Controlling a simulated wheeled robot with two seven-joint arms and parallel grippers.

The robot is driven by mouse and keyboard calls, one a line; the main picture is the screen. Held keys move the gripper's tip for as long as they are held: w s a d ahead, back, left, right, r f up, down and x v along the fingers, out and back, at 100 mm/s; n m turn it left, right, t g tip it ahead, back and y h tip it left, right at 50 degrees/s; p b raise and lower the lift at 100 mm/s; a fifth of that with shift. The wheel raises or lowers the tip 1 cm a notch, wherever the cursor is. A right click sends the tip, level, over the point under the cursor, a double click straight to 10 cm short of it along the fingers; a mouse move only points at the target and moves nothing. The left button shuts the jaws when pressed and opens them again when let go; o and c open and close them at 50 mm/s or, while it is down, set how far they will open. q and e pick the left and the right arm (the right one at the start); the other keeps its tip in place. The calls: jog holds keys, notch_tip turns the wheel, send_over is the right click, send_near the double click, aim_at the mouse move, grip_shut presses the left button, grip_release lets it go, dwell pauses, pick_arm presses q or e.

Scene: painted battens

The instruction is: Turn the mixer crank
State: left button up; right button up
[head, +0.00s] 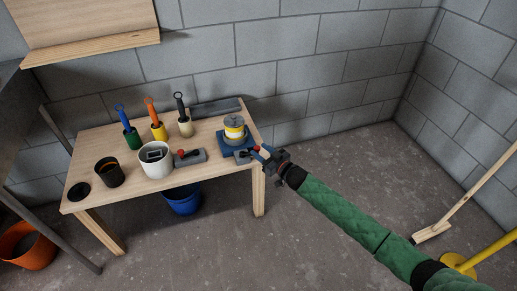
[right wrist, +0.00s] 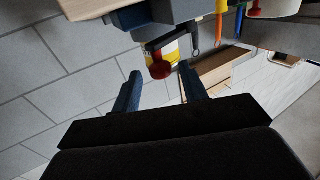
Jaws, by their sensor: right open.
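The mixer is a blue base (head: 229,142) with a yellow-and-white can (head: 233,131) under a grey lid, at the table's right end. In the right wrist view its crank is a dark arm (right wrist: 190,49) ending in a red knob (right wrist: 160,70). My right gripper (head: 259,153) is at the table's right edge, beside the mixer. In the right wrist view the blue fingers (right wrist: 160,88) are apart, with the red knob showing between them near the tips. I cannot tell whether they touch it. My left gripper is out of view.
A grey block (head: 190,158) with another red knob stands left of the mixer on the wooden table (head: 133,193). A white pot (head: 155,170), a dark cup (head: 110,178) and several handled tools in small pots are farther left.

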jog(key=shift+x, duration=1.4)
jog(key=shift+c, duration=0.2)
grip_shut()
jog(key=shift+s, duration=0.1)
